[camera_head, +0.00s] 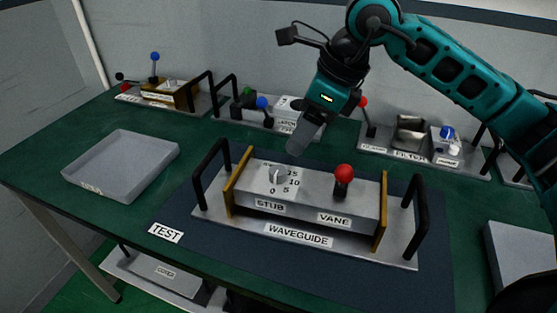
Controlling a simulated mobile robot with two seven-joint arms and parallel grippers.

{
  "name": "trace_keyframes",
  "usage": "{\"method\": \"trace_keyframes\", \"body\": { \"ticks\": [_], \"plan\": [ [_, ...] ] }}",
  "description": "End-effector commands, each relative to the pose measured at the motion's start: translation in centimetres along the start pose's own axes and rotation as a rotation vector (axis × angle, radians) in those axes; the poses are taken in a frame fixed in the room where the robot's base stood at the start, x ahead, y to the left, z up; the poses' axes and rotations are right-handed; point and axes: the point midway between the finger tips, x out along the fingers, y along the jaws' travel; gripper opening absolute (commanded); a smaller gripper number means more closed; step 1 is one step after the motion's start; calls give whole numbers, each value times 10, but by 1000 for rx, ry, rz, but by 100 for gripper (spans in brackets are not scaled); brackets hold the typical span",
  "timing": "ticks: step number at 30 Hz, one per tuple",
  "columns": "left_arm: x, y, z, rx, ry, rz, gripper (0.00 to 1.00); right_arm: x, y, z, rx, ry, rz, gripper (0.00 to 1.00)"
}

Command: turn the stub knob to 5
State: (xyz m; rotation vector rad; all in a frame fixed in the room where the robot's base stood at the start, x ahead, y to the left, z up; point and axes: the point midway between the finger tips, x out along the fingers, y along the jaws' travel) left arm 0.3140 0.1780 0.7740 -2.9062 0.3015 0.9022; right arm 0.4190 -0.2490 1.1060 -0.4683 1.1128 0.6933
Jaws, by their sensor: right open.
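The stub knob (277,174) is a small grey knob on top of the waveguide unit (310,203), left of the red-balled vane lever (343,178). A white dial label (292,184) beside the knob carries the marks 0, 5, 10 and 15. I cannot tell which mark the knob points to. My right gripper (302,139) comes down from the upper right. It is open and empty, behind and above the knob, apart from it. My left gripper is not in view.
The waveguide unit has black handles (414,213) at both ends and stands on the dark TEST mat (190,208). An empty grey tray (121,165) is at left. Other modules, including the filter unit (410,150), line the back. A grey box (521,258) is at right.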

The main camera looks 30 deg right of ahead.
Motion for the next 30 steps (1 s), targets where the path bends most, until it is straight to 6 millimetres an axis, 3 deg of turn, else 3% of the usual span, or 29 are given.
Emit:
{"method": "trace_keyframes", "body": {
  "ticks": [6,15,27,30],
  "plan": [
    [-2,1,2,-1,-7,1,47,49,2,0,0,2,7,61],
    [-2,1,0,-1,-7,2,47,91,1,1,0,-2,5,61],
    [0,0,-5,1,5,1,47,98,1,1,0,-2,3,61],
    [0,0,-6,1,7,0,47,98,1,1,0,-2,3,51]
  ]
}}
